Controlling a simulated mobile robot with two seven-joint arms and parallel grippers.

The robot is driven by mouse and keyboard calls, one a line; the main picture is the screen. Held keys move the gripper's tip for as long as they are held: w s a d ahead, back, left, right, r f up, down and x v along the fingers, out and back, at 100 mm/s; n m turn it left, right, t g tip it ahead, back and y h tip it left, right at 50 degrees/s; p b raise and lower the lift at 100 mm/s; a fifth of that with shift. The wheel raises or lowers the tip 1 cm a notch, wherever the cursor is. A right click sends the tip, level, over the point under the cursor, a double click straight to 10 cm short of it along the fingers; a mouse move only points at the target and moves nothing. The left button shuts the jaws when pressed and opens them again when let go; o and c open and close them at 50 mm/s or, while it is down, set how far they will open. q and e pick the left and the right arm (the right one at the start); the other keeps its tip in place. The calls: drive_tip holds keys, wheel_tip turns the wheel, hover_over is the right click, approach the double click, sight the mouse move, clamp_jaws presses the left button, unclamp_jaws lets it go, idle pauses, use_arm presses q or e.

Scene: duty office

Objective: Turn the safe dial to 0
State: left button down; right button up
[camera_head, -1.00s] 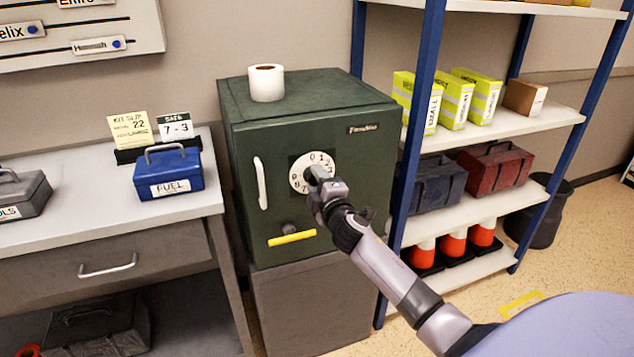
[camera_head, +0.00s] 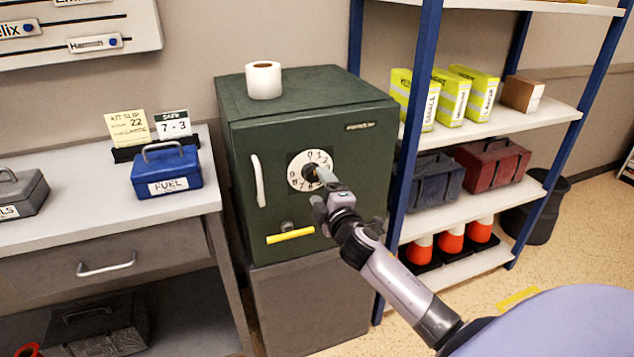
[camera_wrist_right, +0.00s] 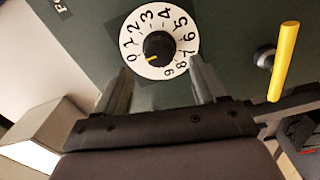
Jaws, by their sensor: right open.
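The green safe (camera_head: 350,219) stands upright with a white numbered dial (camera_head: 295,177) on its door. In the right wrist view the dial (camera_wrist_right: 136,31) shows digits around a black knob (camera_wrist_right: 160,43). The knob's yellow mark (camera_wrist_right: 151,58) points towards the left, on the side of the 0; I cannot tell whether it lines up exactly. My right gripper (camera_head: 322,188) is open and empty in front of the dial. Its fingers (camera_wrist_right: 160,85) frame the dial's lower edge in the wrist view, with the knob beyond their tips. My left gripper is out of view.
A yellow bar handle (camera_head: 292,236) and a white handle (camera_head: 259,181) stick out from the door. A paper roll (camera_head: 263,82) stands on top. A desk (camera_head: 55,233) with a blue box (camera_head: 166,174) is left, a shelf (camera_head: 540,122) right.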

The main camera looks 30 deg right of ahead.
drive_tip(key=shift+v, duration=1.35)
drive_tip(key=s+a+f+m+g+y, duration=0.2)
drive_tip(key=s+a+f, duration=0.3)
drive_tip(key=s, duration=0.4)
drive_tip(key=s+a+f+m+g+y, duration=0.2)
drive_tip(key=s+a+f+m, duration=0.3)
drive_tip(key=s+f, duration=0.3)
drive_tip(key=s+a+f+m+g+y+p, duration=0.1)
drive_tip(key=s+a+f+m+g+y, duration=0.1)
drive_tip(key=s+a+f, duration=0.4)
drive_tip(key=s+f+m, duration=0.1)
drive_tip(key=s, duration=0.2)
drive_tip(key=shift+s+a+m+g+y, duration=0.3)
drive_tip(key=shift+s+a+m+g, duration=0.1)
drive_tip(key=shift+f, duration=0.1)
